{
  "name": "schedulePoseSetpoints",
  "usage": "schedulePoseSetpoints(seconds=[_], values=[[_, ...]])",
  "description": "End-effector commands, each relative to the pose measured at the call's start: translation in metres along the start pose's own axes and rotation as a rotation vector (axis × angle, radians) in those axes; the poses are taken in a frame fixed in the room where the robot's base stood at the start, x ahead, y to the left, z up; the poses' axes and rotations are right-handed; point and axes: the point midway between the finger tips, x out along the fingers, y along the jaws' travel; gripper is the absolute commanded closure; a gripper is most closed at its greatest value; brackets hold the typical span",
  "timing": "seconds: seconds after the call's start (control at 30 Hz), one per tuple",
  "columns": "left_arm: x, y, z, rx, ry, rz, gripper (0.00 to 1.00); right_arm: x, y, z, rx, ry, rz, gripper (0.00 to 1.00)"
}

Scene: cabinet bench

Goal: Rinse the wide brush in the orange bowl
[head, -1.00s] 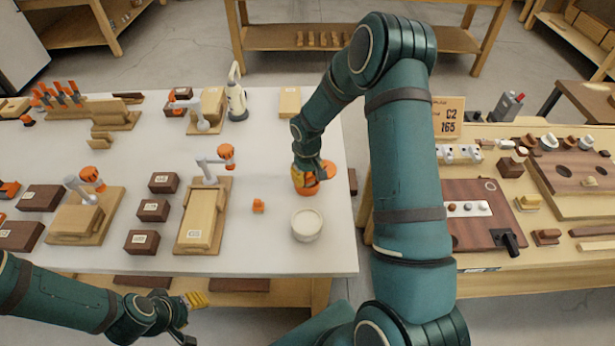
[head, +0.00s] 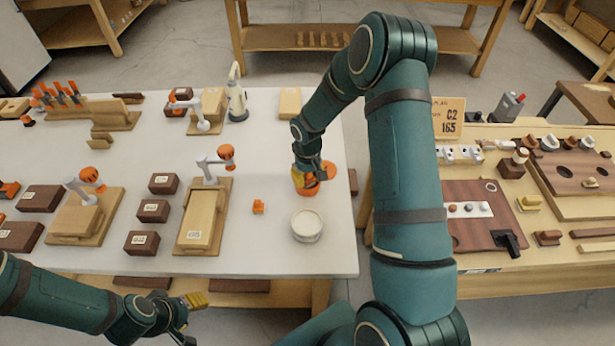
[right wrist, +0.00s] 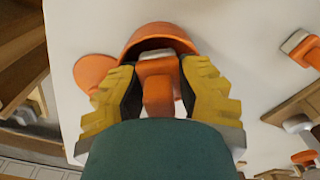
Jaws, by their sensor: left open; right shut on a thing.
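The orange bowl (head: 306,187) stands near the right edge of the white table, largely covered by my right gripper (head: 309,177) in the head view. In the right wrist view the orange bowl (right wrist: 158,36) shows beyond the fingers, dark inside. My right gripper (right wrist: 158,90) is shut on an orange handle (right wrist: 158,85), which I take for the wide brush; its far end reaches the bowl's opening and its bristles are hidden. My left gripper (head: 190,313) is open and empty, low at the left, in front of the table's near edge.
A round white tub (head: 306,226) stands just in front of the bowl. A small orange piece (head: 258,206) lies to its left. An orange disc (right wrist: 92,70) lies beside the bowl. Wooden boards with clamps and dark boxes (head: 153,210) fill the table's left part.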

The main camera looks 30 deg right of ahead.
Motion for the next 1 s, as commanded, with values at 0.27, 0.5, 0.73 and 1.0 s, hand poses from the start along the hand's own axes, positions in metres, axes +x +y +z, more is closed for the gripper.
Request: schedulePoseSetpoints(seconds=[0.27,0.5,0.73,1.0], values=[[0.0014,-0.0005,0.0002,0.000,0.000,0.000,0.53,0.0084,-0.0014,0.0067,0.000,-0.019,-0.004,0.97],[0.0049,-0.0018,0.0006,0.000,0.000,0.000,0.53,0.0117,-0.0011,0.0068,0.000,-0.019,-0.004,0.97],[0.0058,-0.0022,0.0007,0.000,0.000,0.000,0.53,0.0126,-0.0007,0.0070,0.001,-0.020,-0.003,0.97],[0.0058,-0.0022,0.0007,0.000,0.000,0.000,0.53,0.0127,-0.0002,0.0071,0.002,-0.019,-0.003,0.97]])
